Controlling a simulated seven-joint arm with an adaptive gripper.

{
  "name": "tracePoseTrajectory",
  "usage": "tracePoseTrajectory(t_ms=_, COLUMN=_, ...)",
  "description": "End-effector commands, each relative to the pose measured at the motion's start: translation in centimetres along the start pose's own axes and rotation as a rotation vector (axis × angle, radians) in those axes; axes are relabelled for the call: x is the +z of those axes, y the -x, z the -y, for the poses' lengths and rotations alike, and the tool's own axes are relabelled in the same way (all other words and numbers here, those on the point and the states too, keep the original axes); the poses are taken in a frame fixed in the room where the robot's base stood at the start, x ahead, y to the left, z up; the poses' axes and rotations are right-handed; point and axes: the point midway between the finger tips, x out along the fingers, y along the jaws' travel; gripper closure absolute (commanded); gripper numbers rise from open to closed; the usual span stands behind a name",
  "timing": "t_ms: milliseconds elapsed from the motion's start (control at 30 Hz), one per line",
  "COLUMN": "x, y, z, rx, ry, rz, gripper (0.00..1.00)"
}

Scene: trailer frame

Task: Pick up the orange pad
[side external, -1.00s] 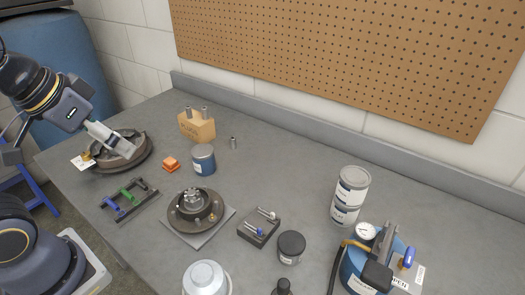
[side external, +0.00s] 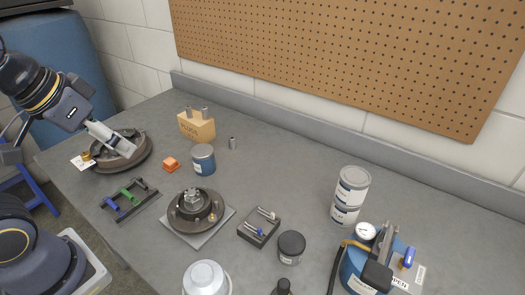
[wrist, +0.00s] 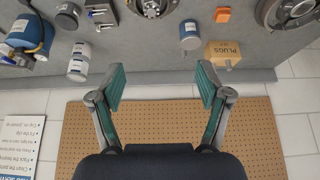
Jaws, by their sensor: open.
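The orange pad (side external: 171,164) is a small block lying on the grey bench, left of a blue-and-grey can (side external: 203,160) and in front of the cardboard plugs box. In the wrist view the orange pad (wrist: 223,15) is near the top edge, right of centre. My gripper (wrist: 162,82) is open, its two green-padded fingers wide apart with nothing between them. In the side view my gripper (side external: 112,140) is above the dark round drum part at the left, apart from the pad. The pad is fully visible in both views.
The plugs box (side external: 197,126) and a small metal cylinder (side external: 232,143) stand behind the pad. A hub on a plate (side external: 228,213), a rack with green and blue clips (side external: 128,199) and the drum part (side external: 143,160) surround it. Bare bench lies right of the can.

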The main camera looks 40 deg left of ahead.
Motion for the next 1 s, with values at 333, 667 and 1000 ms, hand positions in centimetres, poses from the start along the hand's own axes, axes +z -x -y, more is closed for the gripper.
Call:
tracePoseTrajectory(t_ms=333, x=-0.9, y=0.8, z=0.0, rx=-0.001, ry=-0.073, rz=-0.02, gripper=0.24)
tracePoseTrajectory(t_ms=667, x=-12.4, y=-0.8, z=4.0, rx=-0.046, ry=-0.206, rz=0.079, gripper=0.24)
tracePoseTrajectory(t_ms=1000, x=-16.7, y=-14.7, z=15.4, rx=-0.035, ry=-0.117, rz=0.35, gripper=0.24)
